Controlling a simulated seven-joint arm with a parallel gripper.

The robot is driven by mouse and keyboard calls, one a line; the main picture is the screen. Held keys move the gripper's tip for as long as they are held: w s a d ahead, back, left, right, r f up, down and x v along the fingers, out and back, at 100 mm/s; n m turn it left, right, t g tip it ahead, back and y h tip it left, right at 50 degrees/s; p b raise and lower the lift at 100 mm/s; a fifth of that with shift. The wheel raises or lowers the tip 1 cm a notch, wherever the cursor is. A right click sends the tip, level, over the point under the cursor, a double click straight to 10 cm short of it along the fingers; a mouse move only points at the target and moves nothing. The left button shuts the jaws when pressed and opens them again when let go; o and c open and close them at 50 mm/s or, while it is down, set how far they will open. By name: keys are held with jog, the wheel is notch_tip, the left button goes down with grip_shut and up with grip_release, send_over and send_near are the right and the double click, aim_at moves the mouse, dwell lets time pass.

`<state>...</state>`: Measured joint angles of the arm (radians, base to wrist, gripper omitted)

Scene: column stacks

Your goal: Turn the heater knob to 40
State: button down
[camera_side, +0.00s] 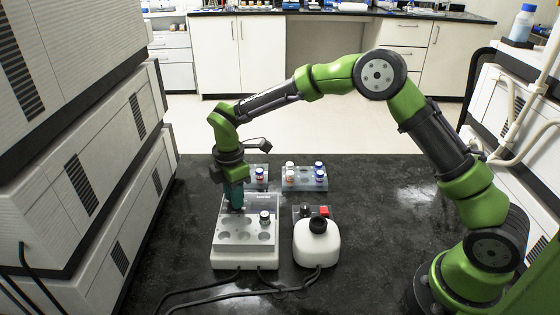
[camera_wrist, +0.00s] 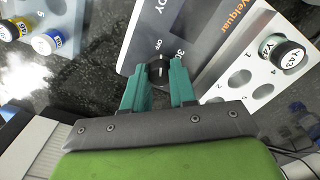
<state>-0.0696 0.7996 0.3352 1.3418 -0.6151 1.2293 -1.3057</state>
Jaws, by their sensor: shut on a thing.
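The heater (camera_side: 240,256) is a white block with round wells and a grey sloped panel, standing on the dark bench. In the wrist view its panel (camera_wrist: 195,30) carries printed words and dial marks, with "OFF" and what looks like "30" readable. The black heater knob (camera_wrist: 158,70) sits on this panel between my fingertips. My gripper (camera_wrist: 159,82) has teal fingers and is shut on the knob. In the side view my gripper (camera_side: 236,200) reaches down to the back left of the heater, and the knob is hidden there. I cannot tell a mark for 40.
A vial (camera_side: 265,218) stands in a heater well, its cap (camera_wrist: 288,54) showing in the wrist view. Racks with capped vials (camera_side: 304,180) stand behind. Cables (camera_side: 230,288) lie in front; stacked instruments (camera_side: 90,190) stand left.

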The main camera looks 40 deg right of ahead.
jog(key=m, duration=1)
jog(key=shift+m, duration=0.4)
jog(key=m, duration=1.1)
dwell(0.3)
jog(key=c, duration=0.9)
grip_release()
notch_tip(320, 180, up, 17)
